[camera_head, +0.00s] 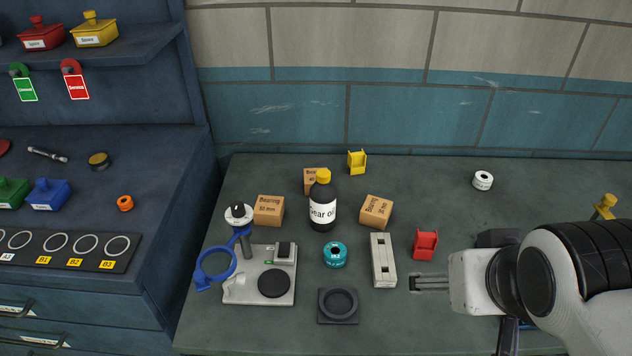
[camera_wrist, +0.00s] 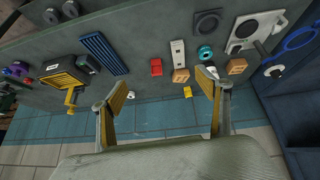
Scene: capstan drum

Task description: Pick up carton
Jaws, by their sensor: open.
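Three brown cartons labelled "Bearing" are on the bench in the head view. One carton (camera_head: 269,211) stands left of the gear oil bottle (camera_head: 322,206). Another carton (camera_head: 376,212) sits turned at an angle to its right. A third carton (camera_head: 311,180) is partly hidden behind the bottle. Two cartons show in the wrist view, one near the middle (camera_wrist: 181,75) and one farther right (camera_wrist: 236,66). My gripper (camera_head: 416,283) points left over the right part of the bench, apart from the cartons. In the wrist view my gripper (camera_wrist: 163,88) is open, with nothing between its fingers.
A yellow bin (camera_head: 357,161) and a white roll (camera_head: 483,180) stand toward the wall. The back right bench is mostly clear.

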